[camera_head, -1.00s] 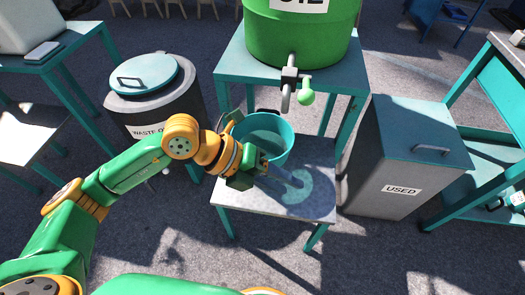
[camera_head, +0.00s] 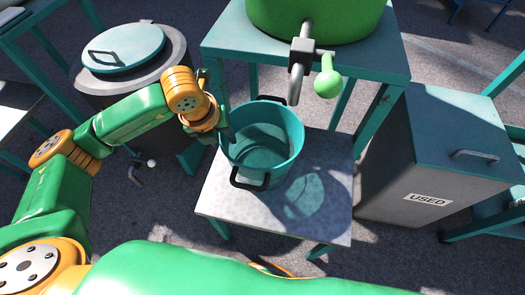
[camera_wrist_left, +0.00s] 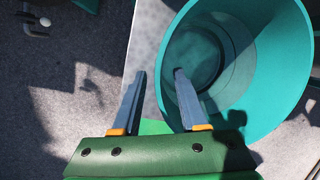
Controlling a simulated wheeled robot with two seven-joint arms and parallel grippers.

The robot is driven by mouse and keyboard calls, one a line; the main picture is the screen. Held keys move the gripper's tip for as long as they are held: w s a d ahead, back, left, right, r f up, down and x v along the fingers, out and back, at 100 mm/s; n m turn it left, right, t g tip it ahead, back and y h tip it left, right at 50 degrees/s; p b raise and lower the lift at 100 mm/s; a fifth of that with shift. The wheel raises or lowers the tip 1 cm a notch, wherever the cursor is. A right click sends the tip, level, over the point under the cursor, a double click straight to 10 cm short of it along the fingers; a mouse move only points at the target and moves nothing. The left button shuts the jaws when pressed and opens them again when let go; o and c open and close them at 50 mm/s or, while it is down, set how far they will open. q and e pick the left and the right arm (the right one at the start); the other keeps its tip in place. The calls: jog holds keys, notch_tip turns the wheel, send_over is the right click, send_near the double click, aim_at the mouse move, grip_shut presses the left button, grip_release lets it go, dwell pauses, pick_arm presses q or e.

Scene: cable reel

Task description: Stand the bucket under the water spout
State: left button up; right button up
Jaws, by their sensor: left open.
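The teal bucket (camera_head: 262,148) stands upright on a small low table (camera_head: 325,215), with black handles at its front and back rim. The grey spout (camera_head: 297,72) with a green ball lever sticks out of the green drum (camera_head: 320,18); in the head view its lower end appears just above the bucket's far rim. My left gripper (camera_head: 224,132) is at the bucket's left rim, partly hidden by its wrist. In the left wrist view my open fingers (camera_wrist_left: 160,71) lie on either side of the rim of the bucket (camera_wrist_left: 268,60). My right gripper is not in view.
A lidded grey waste bin (camera_head: 125,75) stands left of the table. A grey box labelled USED (camera_head: 410,170) stands close to its right. The taller teal table (camera_head: 225,45) under the drum is behind. The low table's front and right are bare.

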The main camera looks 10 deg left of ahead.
aim_at(228, 147)
pick_arm(q)
jog(key=x, duration=0.5)
jog(key=shift+s+d+f, duration=0.1)
jog(key=shift+s, duration=0.1)
grip_shut()
dwell(1.1)
